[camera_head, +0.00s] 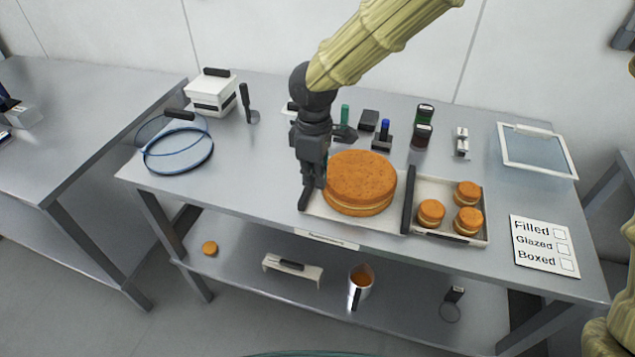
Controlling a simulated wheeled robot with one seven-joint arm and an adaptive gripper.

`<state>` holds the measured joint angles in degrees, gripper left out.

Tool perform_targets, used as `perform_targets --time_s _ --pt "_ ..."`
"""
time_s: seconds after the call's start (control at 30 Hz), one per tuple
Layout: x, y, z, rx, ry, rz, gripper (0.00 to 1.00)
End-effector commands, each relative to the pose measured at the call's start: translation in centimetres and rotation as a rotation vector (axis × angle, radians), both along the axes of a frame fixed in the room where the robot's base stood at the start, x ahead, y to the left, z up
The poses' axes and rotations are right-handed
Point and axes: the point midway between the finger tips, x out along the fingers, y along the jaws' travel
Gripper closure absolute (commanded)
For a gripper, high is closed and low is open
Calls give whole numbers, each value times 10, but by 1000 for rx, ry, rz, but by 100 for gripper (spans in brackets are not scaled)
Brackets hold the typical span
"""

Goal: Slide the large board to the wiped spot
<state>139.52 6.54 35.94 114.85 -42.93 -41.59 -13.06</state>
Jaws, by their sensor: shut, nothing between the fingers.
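The large board (322,210) is a pale board near the table's front edge, with dark upright bars at its left and right ends. A large round filled cake (360,180) sits on it. My gripper (307,190) is shut and empty, pointing down at the board's left end, close beside the dark bar (304,201) there. I cannot tell whether it touches the bar. The gripper and cake hide part of the board. I cannot make out a distinct wiped spot on the grey table (250,170).
A smaller board (448,232) with several small filled rounds stands close on the right. A checklist card (544,245) lies farther right. Stamps and bottles (423,135) stand behind. A blue-rimmed sieve (178,172) is at left. Bare table lies between sieve and large board.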

Motion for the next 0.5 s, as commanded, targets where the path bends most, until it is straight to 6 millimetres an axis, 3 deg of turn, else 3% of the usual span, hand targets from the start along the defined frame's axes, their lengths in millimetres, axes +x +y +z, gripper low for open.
perform_targets --time_s 0.5 --pt "-1 -8 -70 0 2 -12 100"
